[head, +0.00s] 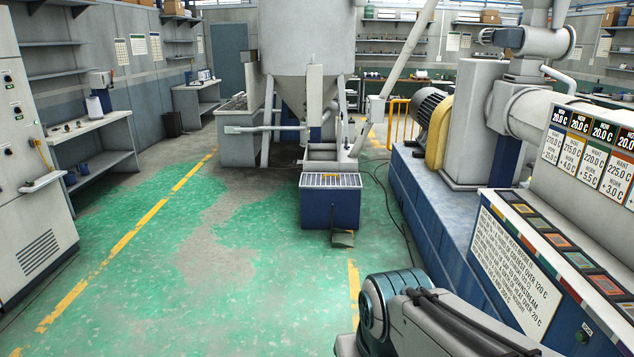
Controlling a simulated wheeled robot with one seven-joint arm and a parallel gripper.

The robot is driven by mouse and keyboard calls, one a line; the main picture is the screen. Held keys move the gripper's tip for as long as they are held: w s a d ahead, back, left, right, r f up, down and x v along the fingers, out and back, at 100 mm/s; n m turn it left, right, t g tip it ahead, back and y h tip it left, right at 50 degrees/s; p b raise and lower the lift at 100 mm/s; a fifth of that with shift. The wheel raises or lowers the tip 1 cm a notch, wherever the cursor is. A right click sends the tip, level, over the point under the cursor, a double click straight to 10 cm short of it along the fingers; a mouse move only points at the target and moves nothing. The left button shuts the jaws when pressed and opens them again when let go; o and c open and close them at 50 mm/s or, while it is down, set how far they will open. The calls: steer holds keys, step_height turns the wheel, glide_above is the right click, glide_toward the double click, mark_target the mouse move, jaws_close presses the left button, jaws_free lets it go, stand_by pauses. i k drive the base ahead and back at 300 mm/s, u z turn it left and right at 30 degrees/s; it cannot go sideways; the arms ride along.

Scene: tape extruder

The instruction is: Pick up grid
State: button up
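A grey grid (331,180) of parallel bars lies flat on top of a blue box (331,210) at the foot of the large hopper. It is in the middle of the head view, some way off across the floor. My arm shows at the bottom right, well short of the grid. My gripper is outside the picture, so its state does not show.
A grey hopper (305,45) on legs stands behind the box. The extruder's blue base (440,215) and control panel (525,265) line the right side. A small pedal-like object (342,239) and dark cables lie by the box. The green floor (220,270) at centre left is clear.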

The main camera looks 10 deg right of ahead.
mark_target(331, 177)
steer(key=u, duration=0.3)
steer(key=i, duration=4)
steer(key=z, duration=0.45)
steer(key=i, duration=1.55)
steer(key=z, duration=0.7)
steer(key=i, duration=1.35)
steer(key=z, duration=0.3)
